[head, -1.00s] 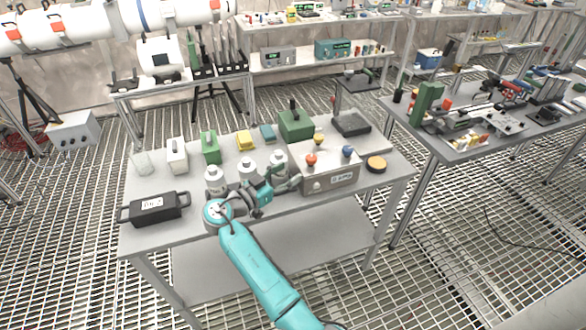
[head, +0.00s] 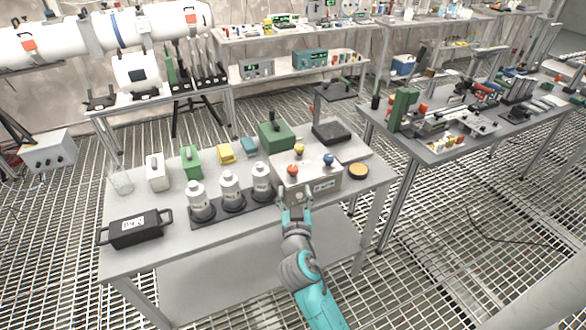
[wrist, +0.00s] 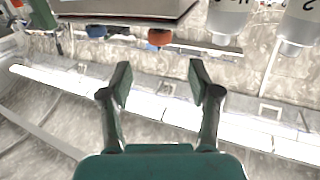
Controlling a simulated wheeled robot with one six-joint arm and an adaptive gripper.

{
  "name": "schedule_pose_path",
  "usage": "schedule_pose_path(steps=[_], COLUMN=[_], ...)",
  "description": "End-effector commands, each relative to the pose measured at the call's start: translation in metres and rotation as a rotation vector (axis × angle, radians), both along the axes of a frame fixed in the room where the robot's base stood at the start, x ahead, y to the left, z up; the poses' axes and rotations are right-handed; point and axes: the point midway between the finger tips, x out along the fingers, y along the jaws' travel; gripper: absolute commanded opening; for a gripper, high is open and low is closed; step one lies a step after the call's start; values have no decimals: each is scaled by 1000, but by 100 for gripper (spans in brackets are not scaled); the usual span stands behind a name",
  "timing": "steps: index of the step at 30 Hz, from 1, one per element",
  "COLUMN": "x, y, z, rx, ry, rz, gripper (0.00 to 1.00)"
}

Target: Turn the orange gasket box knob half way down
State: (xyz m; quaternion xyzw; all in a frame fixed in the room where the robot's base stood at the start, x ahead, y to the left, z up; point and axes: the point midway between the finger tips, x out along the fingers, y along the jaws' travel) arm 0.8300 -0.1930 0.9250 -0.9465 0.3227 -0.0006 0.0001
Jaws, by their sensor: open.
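A pale metal box (head: 325,186) with a labelled front stands at the right part of the near table. An orange-red round knob (head: 292,169) is on it, at its front left. The orange knob (wrist: 159,37) also shows near the top of the wrist view, beyond the fingertips. A yellow knob (head: 299,149) and a blue knob (head: 328,159) are on the same box. My gripper (head: 295,190) is at the box's front left, below the orange knob in the picture. In the wrist view my gripper (wrist: 160,80) is open, with nothing between its fingers.
Several white bottles (head: 230,189) in a dark rack stand just left of the box. A black case (head: 136,228) is at the table's left end. A green box (head: 275,138) is behind, and an orange-topped disc (head: 358,171) lies to the right.

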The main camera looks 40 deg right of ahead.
Motion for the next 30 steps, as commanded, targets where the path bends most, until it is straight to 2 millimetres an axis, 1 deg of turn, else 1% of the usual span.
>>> schedule_pose_path(steps=[5, 12, 18, 23, 30], x=[19, 53, 73, 81, 83], y=[-15, -42, -57, -63, -64], z=[1, 1, 0, 0, 0], rx=[0, 0, -1, 1, 1], ry=[-1, 0, 1, 1, 1], rz=[-4, -4, -4, -3, -2], gripper=[62, 62, 62, 62, 62])
